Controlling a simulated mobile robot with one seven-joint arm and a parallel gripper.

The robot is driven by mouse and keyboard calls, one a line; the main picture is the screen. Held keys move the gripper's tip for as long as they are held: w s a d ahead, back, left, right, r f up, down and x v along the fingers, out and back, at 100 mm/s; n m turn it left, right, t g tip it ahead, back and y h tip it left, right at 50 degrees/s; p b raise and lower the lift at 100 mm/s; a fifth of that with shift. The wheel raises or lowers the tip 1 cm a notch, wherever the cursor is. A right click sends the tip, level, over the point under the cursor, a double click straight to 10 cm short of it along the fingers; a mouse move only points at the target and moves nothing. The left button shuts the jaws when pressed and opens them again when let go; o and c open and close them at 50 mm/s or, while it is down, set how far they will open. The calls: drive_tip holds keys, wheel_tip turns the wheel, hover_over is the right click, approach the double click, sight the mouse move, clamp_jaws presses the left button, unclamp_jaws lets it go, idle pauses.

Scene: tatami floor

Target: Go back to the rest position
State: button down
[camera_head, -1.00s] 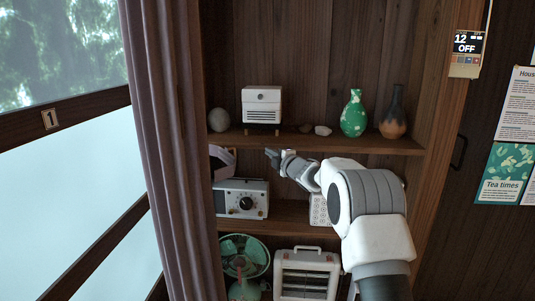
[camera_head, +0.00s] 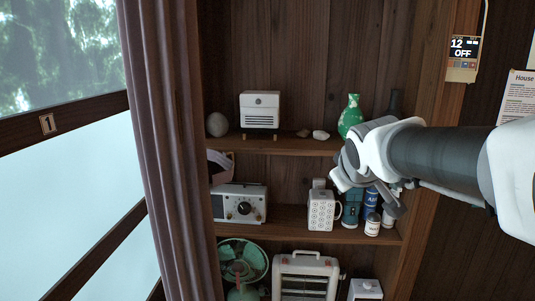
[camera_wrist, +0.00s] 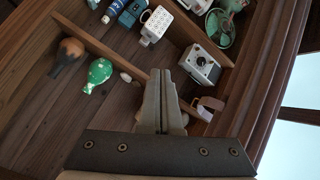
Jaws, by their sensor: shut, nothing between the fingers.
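My gripper (camera_head: 372,190) is in front of the right part of the wooden shelves in the head view, at the level between the top and middle boards. My forearm reaches in from the right edge. In the wrist view the two fingers of my gripper (camera_wrist: 162,78) lie side by side, shut and empty, with the shelves beyond them. My gripper hides part of the cans behind it and the lower part of the dark vase (camera_head: 395,103).
The top shelf (camera_head: 290,144) carries a white box device (camera_head: 260,109), stones and a green vase (camera_head: 350,116). The middle shelf has a radio (camera_head: 239,204), a patterned mug (camera_head: 322,211) and cans (camera_head: 373,224). A heater (camera_head: 305,277) and fan (camera_head: 242,260) stand below. A curtain (camera_head: 170,150) hangs left.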

drive_tip(key=s+a+f+m+g+y+p, duration=0.1)
drive_tip(key=s+f+m+g, duration=0.2)
drive_tip(key=s, duration=0.9)
drive_tip(key=s+a+f+m+g, duration=0.1)
drive_tip(key=s+f+m+g, duration=0.15)
drive_tip(key=s+f, duration=0.65)
drive_tip(key=s+r+p, duration=0.3)
drive_tip(key=r+p, duration=1.4)
drive_tip(key=r, duration=0.3)
drive_tip(key=shift+d+r+t, duration=0.25)
drive_tip(key=shift+t, duration=0.1)
